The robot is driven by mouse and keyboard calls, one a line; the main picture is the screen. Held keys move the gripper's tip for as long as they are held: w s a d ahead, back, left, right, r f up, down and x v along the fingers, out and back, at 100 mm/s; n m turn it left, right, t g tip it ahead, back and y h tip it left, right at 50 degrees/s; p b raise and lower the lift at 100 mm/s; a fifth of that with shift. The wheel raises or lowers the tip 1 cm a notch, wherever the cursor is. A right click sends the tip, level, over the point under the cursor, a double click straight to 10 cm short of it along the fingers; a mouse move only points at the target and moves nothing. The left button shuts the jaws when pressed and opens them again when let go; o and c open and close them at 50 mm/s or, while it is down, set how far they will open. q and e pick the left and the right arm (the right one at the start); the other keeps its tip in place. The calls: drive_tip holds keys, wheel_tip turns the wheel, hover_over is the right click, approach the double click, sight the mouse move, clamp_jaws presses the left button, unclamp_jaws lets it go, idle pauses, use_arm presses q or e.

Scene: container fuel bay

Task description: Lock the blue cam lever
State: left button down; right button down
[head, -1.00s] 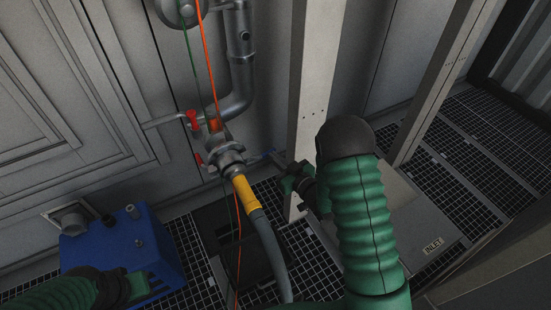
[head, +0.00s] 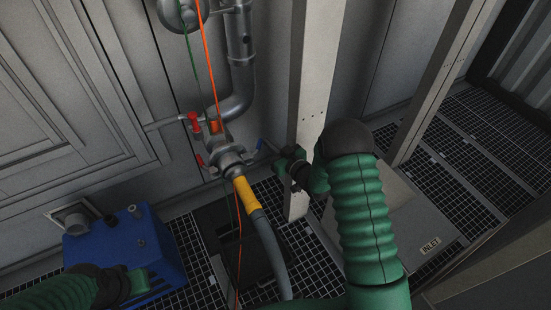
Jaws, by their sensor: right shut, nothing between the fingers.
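The blue cam lever (head: 262,145) shows as a small blue piece on the right side of the grey hose coupling (head: 228,160), sticking out and upward. My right gripper (head: 277,164) is shut and empty, just right of and below the lever. Its tips are close to the lever, but I cannot tell if they touch. The yellow hose end (head: 245,193) hangs below the coupling. A red lever (head: 201,160) is on the coupling's left side. My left gripper (head: 138,282) is low at the left by the blue box; its fingers are too dark to read.
A red valve handle (head: 194,122) sits above the coupling on the grey pipe (head: 238,70). A pale post (head: 312,110) stands right behind my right gripper. The blue box (head: 150,240) is at lower left. An INLET box (head: 405,235) and grating lie to the right.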

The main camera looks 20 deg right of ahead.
sight(261, 139)
drive_tip(key=shift+w+a, duration=0.45)
drive_tip(key=shift+w, duration=0.4)
drive_tip(key=shift+w+a, duration=0.4)
drive_tip(key=shift+w, duration=0.45)
drive_tip(key=shift+w+a+n+g+y, duration=0.2)
drive_tip(key=shift+n+y, duration=0.15)
drive_tip(key=shift+y, duration=0.15)
drive_tip(key=shift+w+a+n+g+y, duration=0.1)
drive_tip(key=shift+w+n+y, duration=0.1)
drive_tip(key=shift+n+y, duration=0.25)
drive_tip(key=shift+s+d+r+p, duration=0.1)
drive_tip(key=shift+s+p, duration=0.25)
drive_tip(key=p+v, duration=0.4)
drive_tip(key=v, duration=1.2)
drive_tip(key=shift+d, duration=0.2)
drive_tip(key=shift+w, duration=0.15)
